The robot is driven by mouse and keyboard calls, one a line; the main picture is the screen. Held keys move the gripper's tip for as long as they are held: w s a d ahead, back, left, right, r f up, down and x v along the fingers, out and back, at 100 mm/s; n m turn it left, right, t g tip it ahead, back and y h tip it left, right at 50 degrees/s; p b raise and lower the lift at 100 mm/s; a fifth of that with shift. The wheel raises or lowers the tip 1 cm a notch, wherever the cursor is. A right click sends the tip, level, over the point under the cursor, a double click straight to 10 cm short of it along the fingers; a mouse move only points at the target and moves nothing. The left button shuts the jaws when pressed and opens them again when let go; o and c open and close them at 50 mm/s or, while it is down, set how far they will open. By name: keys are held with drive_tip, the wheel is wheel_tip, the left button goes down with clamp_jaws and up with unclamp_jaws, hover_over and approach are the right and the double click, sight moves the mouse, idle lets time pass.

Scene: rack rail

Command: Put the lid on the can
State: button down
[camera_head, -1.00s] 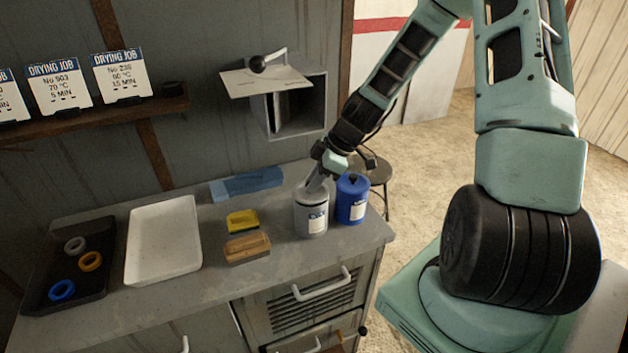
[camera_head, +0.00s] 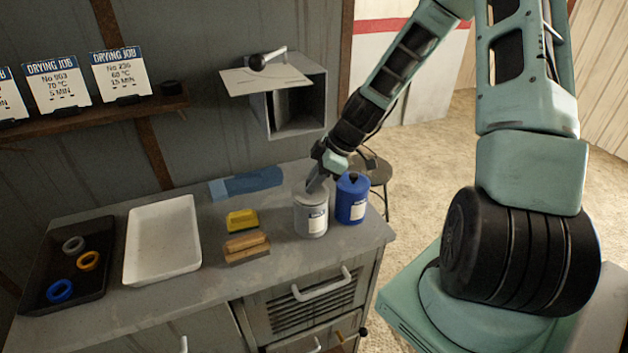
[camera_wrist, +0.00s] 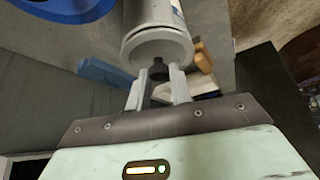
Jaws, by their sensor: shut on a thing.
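The light grey can (camera_head: 311,217) with a white label stands upright near the counter's right end. My gripper (camera_head: 314,188) points down at its top. In the wrist view, my gripper (camera_wrist: 158,82) has its two fingers on either side of a dark knob (camera_wrist: 158,69) and is shut on it. The knob belongs to a pale grey lid (camera_wrist: 156,48), which lies across the mouth of the can (camera_wrist: 152,14) and looks in line with it. I cannot tell whether the lid is fully seated. The fingers hide part of the lid in the head view.
A blue lidded can (camera_head: 352,203) stands close to the right of the grey can. A yellow sponge (camera_head: 242,221), a wooden brush (camera_head: 246,247) and a blue block (camera_head: 245,184) lie to the left. A white tray (camera_head: 163,240) and a black tray (camera_head: 35,275) with rings are farther left.

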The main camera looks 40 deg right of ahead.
idle(0.9)
drive_tip(key=c, duration=0.7)
unclamp_jaws()
drive_tip(key=shift+r+p, duration=2.55)
drive_tip(key=shift+r, duration=0.95)
clamp_jaws()
drive_tip(key=shift+f, duration=0.2)
